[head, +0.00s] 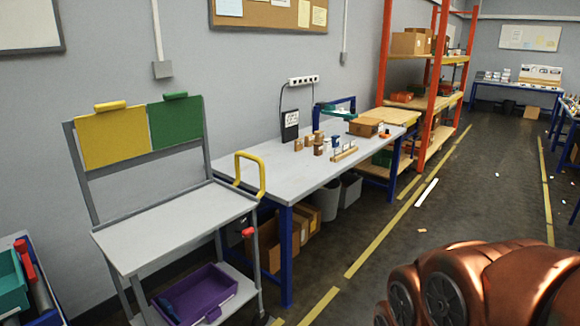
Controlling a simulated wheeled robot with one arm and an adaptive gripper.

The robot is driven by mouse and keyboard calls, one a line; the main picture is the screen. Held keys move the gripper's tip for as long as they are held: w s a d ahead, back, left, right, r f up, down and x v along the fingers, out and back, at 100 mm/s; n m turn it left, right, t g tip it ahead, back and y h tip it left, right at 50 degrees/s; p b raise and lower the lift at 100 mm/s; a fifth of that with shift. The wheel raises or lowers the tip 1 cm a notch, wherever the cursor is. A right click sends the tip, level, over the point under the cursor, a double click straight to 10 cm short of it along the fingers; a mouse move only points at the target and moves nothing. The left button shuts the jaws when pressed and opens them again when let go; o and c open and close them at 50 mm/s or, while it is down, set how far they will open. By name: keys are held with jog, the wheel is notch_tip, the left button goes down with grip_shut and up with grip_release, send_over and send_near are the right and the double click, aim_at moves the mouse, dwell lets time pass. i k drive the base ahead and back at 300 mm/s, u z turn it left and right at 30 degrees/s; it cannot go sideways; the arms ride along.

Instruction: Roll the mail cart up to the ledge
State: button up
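A grey cart (170,229) stands at the left, close to the wall. It has a flat top shelf, a rear frame holding a yellow panel (113,137) and a green panel (176,123), and a yellow loop handle (262,176) at its right end. A purple bin (197,292) sits on its lower shelf. It looks like the mail cart, but no label shows; its wheels are not clearly visible. No part is clearly recognisable as the ledge. My gripper is not in view; copper links of my arm fill the lower right corner.
A long grey workbench (330,165) with blue legs stands just right of the cart, with small wooden pieces on top and cardboard boxes (272,245) below. An orange rack (430,90) stands beyond. The dark aisle floor (465,200) between yellow lines is mostly clear, with small scraps.

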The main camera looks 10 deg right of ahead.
aim_at(129, 244)
jog(key=i, duration=0.75)
jog(key=u, duration=0.55)
jog(key=i, duration=0.4)
jog(key=u, duration=0.4)
